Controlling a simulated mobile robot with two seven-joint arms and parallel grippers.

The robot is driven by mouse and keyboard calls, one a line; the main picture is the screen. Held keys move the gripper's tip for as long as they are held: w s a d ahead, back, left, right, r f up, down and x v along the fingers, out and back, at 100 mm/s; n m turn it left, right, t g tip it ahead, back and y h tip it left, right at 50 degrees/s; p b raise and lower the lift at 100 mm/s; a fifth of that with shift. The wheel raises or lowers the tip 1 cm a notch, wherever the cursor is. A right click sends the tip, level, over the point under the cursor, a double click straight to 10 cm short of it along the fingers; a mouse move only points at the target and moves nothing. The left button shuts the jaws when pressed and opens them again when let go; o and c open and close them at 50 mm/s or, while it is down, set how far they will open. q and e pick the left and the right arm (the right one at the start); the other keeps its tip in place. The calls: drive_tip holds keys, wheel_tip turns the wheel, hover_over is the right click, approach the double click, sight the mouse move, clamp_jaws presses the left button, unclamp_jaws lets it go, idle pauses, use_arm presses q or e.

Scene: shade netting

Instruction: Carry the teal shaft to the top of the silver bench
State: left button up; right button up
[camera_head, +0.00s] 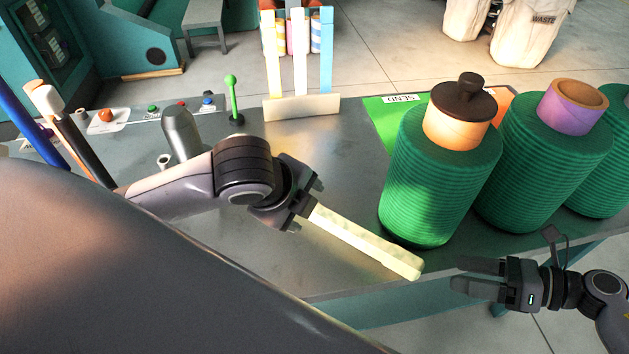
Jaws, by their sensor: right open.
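No plainly teal shaft shows. A long pale cream-yellow bar (365,240) extends from my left gripper (306,205) down and to the right. The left gripper appears shut on its near end; the fingers are partly hidden. The bar's far end is close to the front edge of the grey metal bench top (345,180); I cannot tell whether it touches the surface. My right gripper (458,275) is open and empty at the lower right, beyond the bench's front edge, with its fingers pointing left toward the bar's far end.
Large green thread cones (440,175) crowd the bench's right side, close to the bar. A rack (300,107) with cream, white and light blue sticks stands at the back. A green lever (232,95), buttons and a grey cylinder (181,133) are behind my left arm.

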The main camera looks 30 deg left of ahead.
drive_tip(key=v, duration=0.5)
drive_tip(key=shift+d+r, duration=0.15)
drive_tip(key=shift+d, duration=0.15)
